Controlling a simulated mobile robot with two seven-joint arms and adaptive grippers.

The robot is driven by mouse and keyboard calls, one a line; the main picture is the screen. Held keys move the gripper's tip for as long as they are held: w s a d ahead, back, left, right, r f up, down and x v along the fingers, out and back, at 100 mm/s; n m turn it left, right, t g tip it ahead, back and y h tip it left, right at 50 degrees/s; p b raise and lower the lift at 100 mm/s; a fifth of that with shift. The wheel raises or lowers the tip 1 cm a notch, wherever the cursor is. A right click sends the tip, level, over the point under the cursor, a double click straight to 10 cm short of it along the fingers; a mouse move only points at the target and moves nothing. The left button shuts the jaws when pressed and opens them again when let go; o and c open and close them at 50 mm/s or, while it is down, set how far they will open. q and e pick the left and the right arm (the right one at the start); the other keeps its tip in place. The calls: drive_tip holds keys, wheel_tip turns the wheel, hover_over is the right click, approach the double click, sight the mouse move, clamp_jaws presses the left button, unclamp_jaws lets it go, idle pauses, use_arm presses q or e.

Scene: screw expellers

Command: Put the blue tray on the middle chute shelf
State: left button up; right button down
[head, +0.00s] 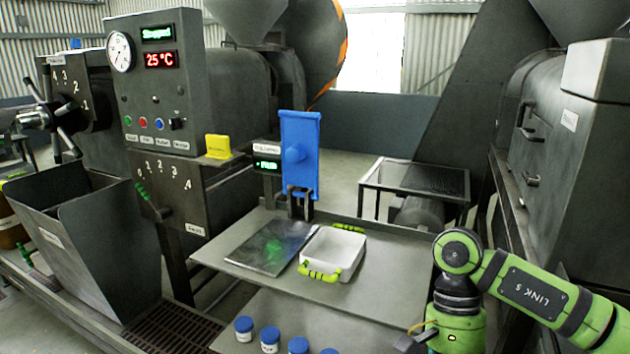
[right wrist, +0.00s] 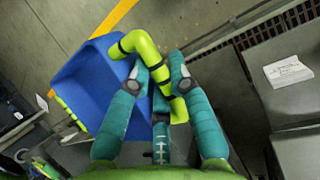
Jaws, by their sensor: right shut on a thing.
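The blue tray (right wrist: 85,75) with yellow-green handles shows in the right wrist view, left of centre, tilted in the picture. My right gripper (right wrist: 163,72) has its teal fingers closed around the tray's near handle (right wrist: 140,45). The head view shows my right arm at the lower right, but not this gripper or the blue tray. A grey shelf (head: 390,275) below the upright blue plate stands in the middle of the head view. I cannot tell for sure whether it is the middle chute shelf. My left gripper is not in view.
A white tray (head: 347,250) with green handles and a dark flat plate (head: 268,248) lie on the grey shelf. Several blue-capped jars (head: 269,340) stand on a lower surface. A large grey hopper (head: 90,245) is at left. The grey shelf's right part is clear.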

drive_tip(key=a+f+n+h, duration=0.1)
drive_tip(key=n, duration=0.1)
drive_tip(key=n+h, duration=0.1)
drive_tip(key=n, duration=0.1)
drive_tip(key=a+f+n+h, duration=0.1)
drive_tip(key=n, duration=0.2)
drive_tip(key=shift+s+a+f+t, duration=0.3)
drive_tip(key=shift+s+f+t, duration=0.05)
drive_tip(key=shift+s+t, duration=0.05)
